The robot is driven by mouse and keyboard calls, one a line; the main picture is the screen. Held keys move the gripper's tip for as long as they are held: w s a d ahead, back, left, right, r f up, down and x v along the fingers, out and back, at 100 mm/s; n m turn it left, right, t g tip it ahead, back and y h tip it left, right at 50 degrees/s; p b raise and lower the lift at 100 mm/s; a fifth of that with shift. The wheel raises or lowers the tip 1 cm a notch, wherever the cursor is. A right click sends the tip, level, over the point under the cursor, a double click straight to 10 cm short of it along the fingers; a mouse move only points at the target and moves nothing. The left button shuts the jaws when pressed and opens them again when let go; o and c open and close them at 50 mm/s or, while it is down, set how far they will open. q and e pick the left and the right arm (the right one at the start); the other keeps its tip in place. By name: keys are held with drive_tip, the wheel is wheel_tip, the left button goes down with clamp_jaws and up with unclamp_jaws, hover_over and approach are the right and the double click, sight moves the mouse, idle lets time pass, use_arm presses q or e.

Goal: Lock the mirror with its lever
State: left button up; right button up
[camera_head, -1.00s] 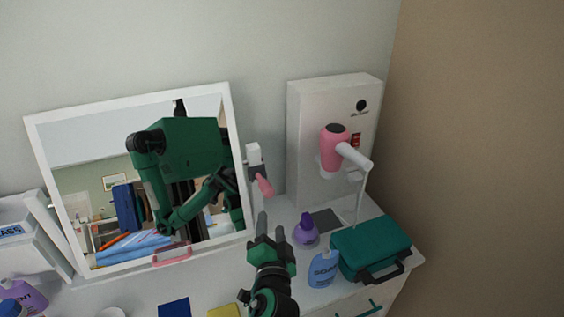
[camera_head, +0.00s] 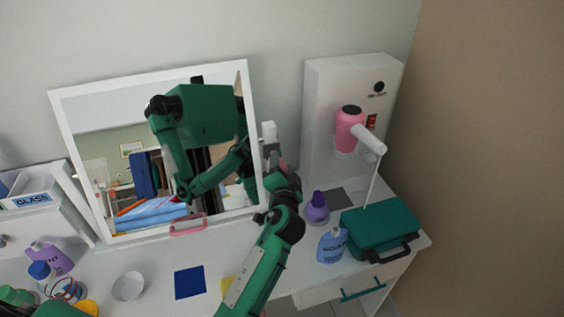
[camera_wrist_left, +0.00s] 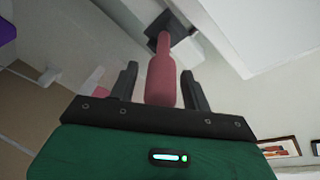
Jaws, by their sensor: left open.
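The white-framed mirror (camera_head: 104,138) leans back on the counter and has a pink handle (camera_head: 188,228) at its lower edge. The pink lever (camera_head: 283,163) is by the mirror's right side, under a white block (camera_head: 269,132), and is mostly hidden behind my left gripper (camera_head: 275,168). In the left wrist view the lever (camera_wrist_left: 161,72) hangs from a dark mount (camera_wrist_left: 172,35) and stands between the two fingers of my open left gripper (camera_wrist_left: 160,92). Gaps show on both sides of the lever. My right gripper is not directly in view.
A white panel (camera_head: 325,100) with a pink hair dryer (camera_head: 349,128) stands right of the lever. A purple bottle (camera_head: 317,208), a blue soap bottle (camera_head: 331,246) and a teal case (camera_head: 381,232) stand below it. A bowl (camera_head: 128,286) and several bottles are at lower left.

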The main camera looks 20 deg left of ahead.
use_arm(q)
drive_tip(key=shift+w+a, duration=0.25)
drive_tip(key=shift+w, duration=0.3)
